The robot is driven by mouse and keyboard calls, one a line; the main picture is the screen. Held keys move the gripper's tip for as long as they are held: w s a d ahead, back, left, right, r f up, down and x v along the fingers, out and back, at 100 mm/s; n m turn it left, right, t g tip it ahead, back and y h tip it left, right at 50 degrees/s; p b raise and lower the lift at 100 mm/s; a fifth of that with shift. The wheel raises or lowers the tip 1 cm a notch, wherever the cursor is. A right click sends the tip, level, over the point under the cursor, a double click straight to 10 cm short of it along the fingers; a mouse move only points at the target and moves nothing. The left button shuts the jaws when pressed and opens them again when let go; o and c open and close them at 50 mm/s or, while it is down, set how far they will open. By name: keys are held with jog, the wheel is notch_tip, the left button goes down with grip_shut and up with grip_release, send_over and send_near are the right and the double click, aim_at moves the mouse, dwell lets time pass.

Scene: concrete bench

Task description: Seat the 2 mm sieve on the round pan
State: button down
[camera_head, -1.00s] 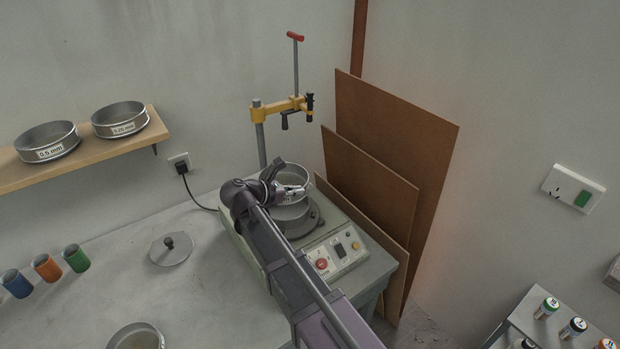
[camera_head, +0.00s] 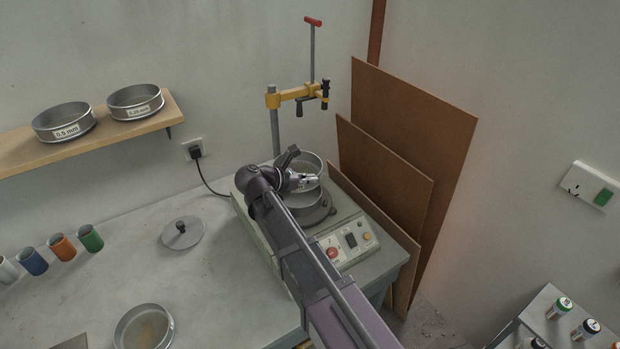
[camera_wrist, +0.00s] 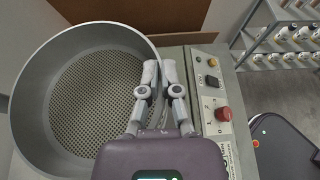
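The sieve (camera_head: 317,163) is a round metal ring with a mesh floor (camera_wrist: 95,100); its size label is not readable here. My gripper (camera_head: 313,181) is shut on the sieve's near-side rim; in the wrist view its fingers (camera_wrist: 160,72) pinch the right-hand wall. The grey round pan (camera_head: 303,203) stands on the shaker machine (camera_head: 262,226), directly beneath the sieve. The sieve is over the pan, and my gripper partly hides both. I cannot tell whether their rims touch.
A yellow clamp (camera_head: 300,94) on a post rises behind the machine. Brown boards (camera_head: 385,185) lean close on its right. Two sieves (camera_head: 64,121) sit on the shelf.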

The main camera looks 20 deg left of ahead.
aim_at(302, 191)
jog(key=shift+f+b, duration=2.15)
jog(key=shift+f, duration=0.15)
jog(key=shift+f+b, duration=0.65)
dwell(0.5)
jog(key=c, duration=0.7)
grip_release()
jog(key=shift+r, duration=0.15)
